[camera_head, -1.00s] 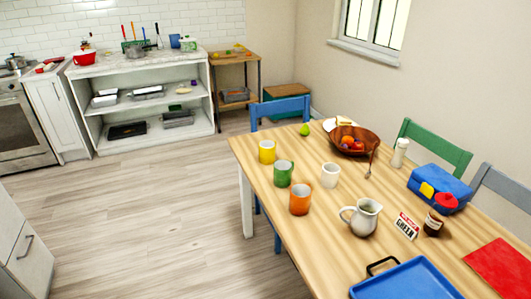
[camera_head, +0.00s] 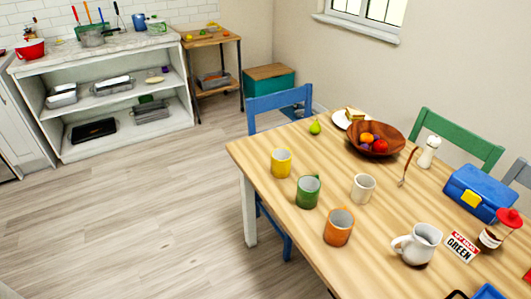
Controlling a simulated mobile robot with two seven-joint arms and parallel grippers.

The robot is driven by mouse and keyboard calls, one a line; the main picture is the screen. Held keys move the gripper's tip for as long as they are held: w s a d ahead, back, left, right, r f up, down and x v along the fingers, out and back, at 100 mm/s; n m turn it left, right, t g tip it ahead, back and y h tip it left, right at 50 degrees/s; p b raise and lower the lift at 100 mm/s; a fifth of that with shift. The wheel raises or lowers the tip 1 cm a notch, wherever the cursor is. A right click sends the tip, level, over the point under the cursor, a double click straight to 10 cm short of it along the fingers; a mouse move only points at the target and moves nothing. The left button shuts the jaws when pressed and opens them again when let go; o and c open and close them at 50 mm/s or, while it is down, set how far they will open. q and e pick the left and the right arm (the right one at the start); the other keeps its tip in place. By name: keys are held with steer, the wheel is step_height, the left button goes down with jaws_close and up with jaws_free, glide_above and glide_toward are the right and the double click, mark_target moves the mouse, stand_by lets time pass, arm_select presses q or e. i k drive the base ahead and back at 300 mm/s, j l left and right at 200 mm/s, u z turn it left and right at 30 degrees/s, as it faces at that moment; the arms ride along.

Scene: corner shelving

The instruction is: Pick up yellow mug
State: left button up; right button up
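The yellow mug (camera_head: 281,164) stands upright on the wooden table (camera_head: 262,148), near its left edge. A green mug (camera_head: 308,191) stands just in front of it, to the right. A white mug (camera_head: 363,188) is further right, and an orange mug (camera_head: 338,227) is nearer to me. Neither of my grippers shows in the head view.
A blue chair (camera_head: 278,103) stands at the far end. The floor (camera_head: 150,220) left of the table is clear.

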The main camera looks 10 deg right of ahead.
mark_target(280, 157)
steer(key=i+j, duration=1.85)
steer(key=i+z, duration=0.1)
steer(key=z, duration=0.3)
steer(key=j+z, duration=0.1)
steer(key=z, duration=0.25)
steer(key=i+j+z, duration=0.1)
steer(key=z, duration=0.3)
steer(key=i+j+z, duration=0.1)
steer(key=z, duration=0.3)
